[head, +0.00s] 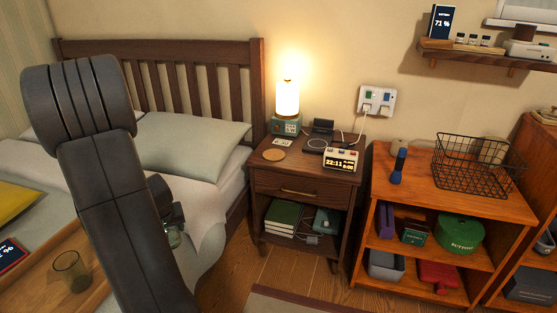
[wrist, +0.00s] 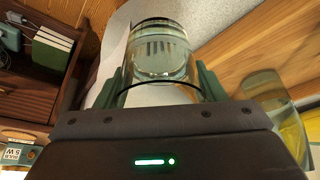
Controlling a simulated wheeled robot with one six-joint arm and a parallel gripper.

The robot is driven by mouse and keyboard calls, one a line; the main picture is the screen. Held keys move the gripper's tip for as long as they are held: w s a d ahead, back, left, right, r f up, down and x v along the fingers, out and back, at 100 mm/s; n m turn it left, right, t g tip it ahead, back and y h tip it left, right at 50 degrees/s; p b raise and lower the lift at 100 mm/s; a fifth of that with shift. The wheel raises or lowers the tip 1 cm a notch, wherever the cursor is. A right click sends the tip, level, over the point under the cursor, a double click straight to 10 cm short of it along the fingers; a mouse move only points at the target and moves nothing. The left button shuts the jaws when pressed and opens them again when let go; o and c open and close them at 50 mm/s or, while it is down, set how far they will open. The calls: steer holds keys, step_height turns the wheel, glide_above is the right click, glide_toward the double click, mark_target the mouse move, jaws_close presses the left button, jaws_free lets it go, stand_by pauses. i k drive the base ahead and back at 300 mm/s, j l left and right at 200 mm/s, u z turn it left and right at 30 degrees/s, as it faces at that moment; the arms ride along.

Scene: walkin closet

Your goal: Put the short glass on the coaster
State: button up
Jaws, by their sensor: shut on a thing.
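My gripper (wrist: 160,70) is shut on the short glass (wrist: 160,45), a clear, empty-looking tumbler between its two green fingers. In the head view only a small part of the short glass (head: 174,238) shows beside my arm, over the bed side, and the arm hides most of the gripper. The coaster (head: 274,155), a round tan disc, lies bare on the left front of the nightstand top (head: 310,172), to the right of and beyond my gripper.
Another, taller-looking glass (head: 72,271) stands on the wooden tray (head: 30,265) on the bed. Beside the coaster are a lit lamp (head: 287,100), a small card (head: 282,142), a clock (head: 341,160) and a cable. A shelf unit (head: 450,180) stands to the right.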

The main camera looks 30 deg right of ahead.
mark_target(274, 154)
steer(key=z, duration=1.2)
steer(key=i+z, duration=0.55)
steer(key=z, duration=0.2)
